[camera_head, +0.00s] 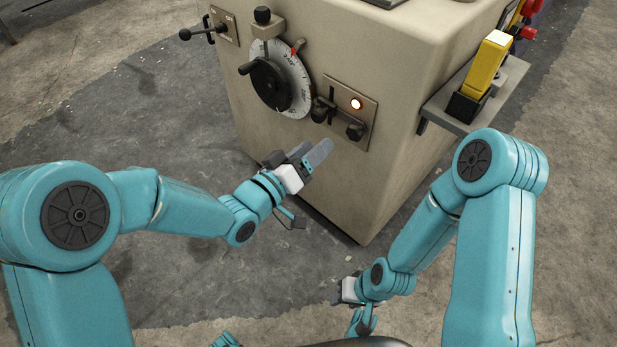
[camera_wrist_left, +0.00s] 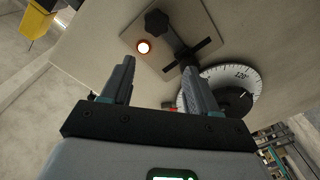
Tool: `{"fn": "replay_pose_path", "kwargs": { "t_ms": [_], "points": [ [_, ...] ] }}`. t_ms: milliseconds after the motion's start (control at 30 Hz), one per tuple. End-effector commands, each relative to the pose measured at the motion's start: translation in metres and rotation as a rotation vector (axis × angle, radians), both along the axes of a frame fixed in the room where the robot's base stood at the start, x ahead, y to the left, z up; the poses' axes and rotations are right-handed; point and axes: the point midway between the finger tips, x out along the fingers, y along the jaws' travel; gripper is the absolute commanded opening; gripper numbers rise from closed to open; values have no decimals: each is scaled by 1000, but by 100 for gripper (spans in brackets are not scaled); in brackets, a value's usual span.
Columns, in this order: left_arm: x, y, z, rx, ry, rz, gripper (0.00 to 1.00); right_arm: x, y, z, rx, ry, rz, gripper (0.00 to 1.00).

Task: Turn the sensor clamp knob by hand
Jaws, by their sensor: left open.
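A sensor plate (camera_head: 343,97) on the beige machine housing carries a lit lamp (camera_head: 356,103) and a black clamp knob (camera_head: 355,131) at its lower right. In the left wrist view the lobed knob (camera_wrist_left: 157,22) is at the top, beside the glowing lamp (camera_wrist_left: 143,46), with a dark slotted bracket (camera_wrist_left: 188,55) below right. My left gripper (camera_head: 306,155) is in front of the housing, below the plate and apart from the knob. Its spread, empty fingers (camera_wrist_left: 157,78) point toward the plate. My right gripper (camera_head: 345,291) hangs low near my base; its fingers are unclear.
A graduated dial (camera_head: 283,80) with a black crank handle sits left of the plate, and a ball-ended lever (camera_head: 205,32) is farther left. A yellow-and-black device (camera_head: 487,67) stands on a shelf (camera_head: 467,103) at the right corner. The floor in front is clear.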

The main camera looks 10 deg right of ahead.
Motion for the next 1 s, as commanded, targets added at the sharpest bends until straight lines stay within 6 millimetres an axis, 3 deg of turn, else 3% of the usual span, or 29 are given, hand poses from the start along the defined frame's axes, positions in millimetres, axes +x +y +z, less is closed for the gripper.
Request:
{"fn": "replay_pose_path", "kwargs": {
  "t_ms": [33, 167, 367, 1000],
  "points": [
    [-5, -8, -14, -1, -9, -16, 60, 0, -1, -18, 0, -1, -1, 43],
    [-12, -20, -18, -2, -18, -38, 60, 0, -1, -27, 0, -1, -3, 43],
    [-9, -30, -15, -1, -20, -43, 60, 0, -1, -22, 0, -1, -1, 43],
    [38, -79, -16, 0, -17, -37, 60, -4, 3, -5, 4, 7, 14, 43]
  ]
}}
